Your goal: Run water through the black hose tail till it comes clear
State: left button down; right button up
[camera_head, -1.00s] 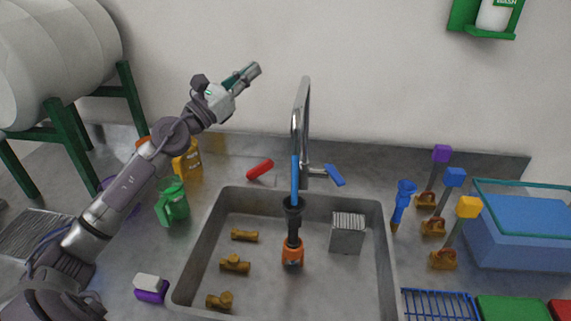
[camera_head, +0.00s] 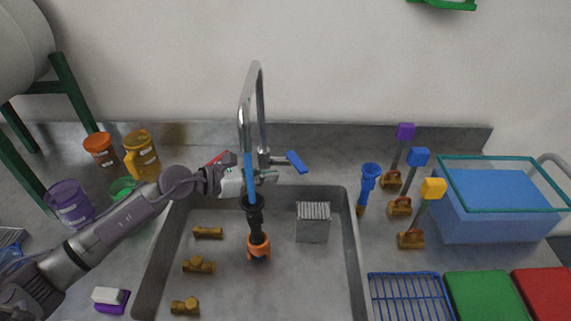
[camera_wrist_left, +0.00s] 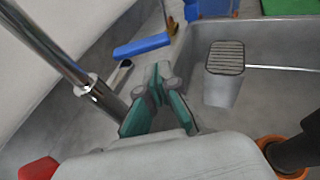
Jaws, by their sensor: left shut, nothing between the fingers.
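The black hose tail (camera_head: 255,215) with an orange fitting (camera_head: 259,247) stands upright in the sink (camera_head: 352,255). A clear-edged blue column (camera_head: 249,180) runs from the spout of the chrome tap (camera_head: 254,90) down to its black top; I cannot tell how clear the water is. The tap's blue lever (camera_head: 297,162) points right, and shows in the left wrist view (camera_wrist_left: 142,45). My left gripper (camera_head: 272,177) is shut and empty, beside the tap and just short of the lever, its green fingertips (camera_wrist_left: 160,72) apart from it. My right gripper is not in view.
A grey ribbed block (camera_head: 313,224) and several brass fittings (camera_head: 199,266) lie in the sink. A blue nozzle (camera_head: 368,182), colour-tagged valves (camera_head: 411,240) and a blue tub (camera_head: 490,208) stand right. Jugs (camera_head: 142,155) and a purple cup (camera_head: 69,203) stand left.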

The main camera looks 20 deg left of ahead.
aim_at(297, 170)
pick_arm(q)
jog(key=w+d+p, duration=0.1)
jog(key=w+d, duration=0.1)
jog(key=d, duration=0.1)
jog(key=shift+w, duration=0.3)
jog(key=shift+w+d+f, duration=0.1)
jog(key=shift+w+d, duration=0.1)
jog(key=shift+w, duration=0.1)
jog(key=shift+w+d+p, duration=0.35)
jog(key=shift+d+p, duration=0.1)
jog(key=shift+d, duration=0.35)
